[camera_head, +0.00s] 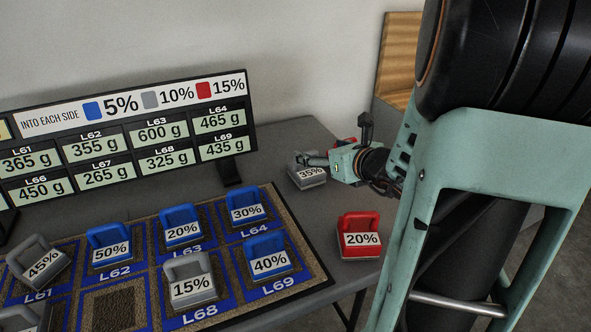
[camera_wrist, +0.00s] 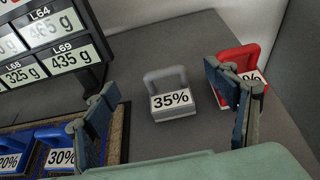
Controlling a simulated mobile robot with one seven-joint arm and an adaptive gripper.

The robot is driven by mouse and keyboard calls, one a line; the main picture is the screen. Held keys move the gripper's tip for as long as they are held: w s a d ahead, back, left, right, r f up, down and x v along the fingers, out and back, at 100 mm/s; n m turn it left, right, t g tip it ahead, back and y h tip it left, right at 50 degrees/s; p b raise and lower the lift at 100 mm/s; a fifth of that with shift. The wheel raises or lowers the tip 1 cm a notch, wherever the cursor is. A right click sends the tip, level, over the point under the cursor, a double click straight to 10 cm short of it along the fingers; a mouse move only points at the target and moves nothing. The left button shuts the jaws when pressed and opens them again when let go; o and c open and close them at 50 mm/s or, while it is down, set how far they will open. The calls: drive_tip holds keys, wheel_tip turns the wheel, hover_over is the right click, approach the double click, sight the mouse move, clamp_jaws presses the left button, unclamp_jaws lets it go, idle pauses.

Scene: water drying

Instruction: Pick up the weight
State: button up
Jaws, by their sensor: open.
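A grey weight marked 35% (camera_head: 308,174) stands on the table's right part, below the sign's right end. In the wrist view the grey 35% weight (camera_wrist: 172,95) stands upright with its handle up, between and beyond my two fingers. My gripper (camera_head: 322,156) is at this weight in the head view and partly covers its handle. In the wrist view my gripper (camera_wrist: 170,95) is open, its fingers wide apart with nothing between them. A red weight marked 20% (camera_head: 358,236) stands nearer on the table; the red weight in the wrist view (camera_wrist: 238,72) is partly behind my right finger.
A mat (camera_head: 322,278) with blue-bordered, labelled slots holds several blue and grey weights with percent labels; one slot (camera_head: 113,308) is empty. A sign board (camera_head: 130,140) with gram readings stands behind it. The table's right edge is close to the red weight.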

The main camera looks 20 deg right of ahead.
drive_tip(key=b, duration=0.3)
approach(308, 169)
drive_tip(key=x, duration=0.2)
drive_tip(key=shift+w+f, duration=0.15)
drive_tip(key=shift+w, duration=0.15)
drive_tip(key=b+x, duration=0.1)
drive_tip(key=x, duration=0.6)
drive_tip(key=shift+w+a+f+b, duration=0.1)
drive_tip(key=shift+w+f+b, duration=0.05)
drive_tip(key=shift+w+b, duration=0.15)
drive_tip(key=shift+s, duration=0.1)
drive_tip(key=c, duration=1.6)
drive_tip(key=shift+r, duration=0.25)
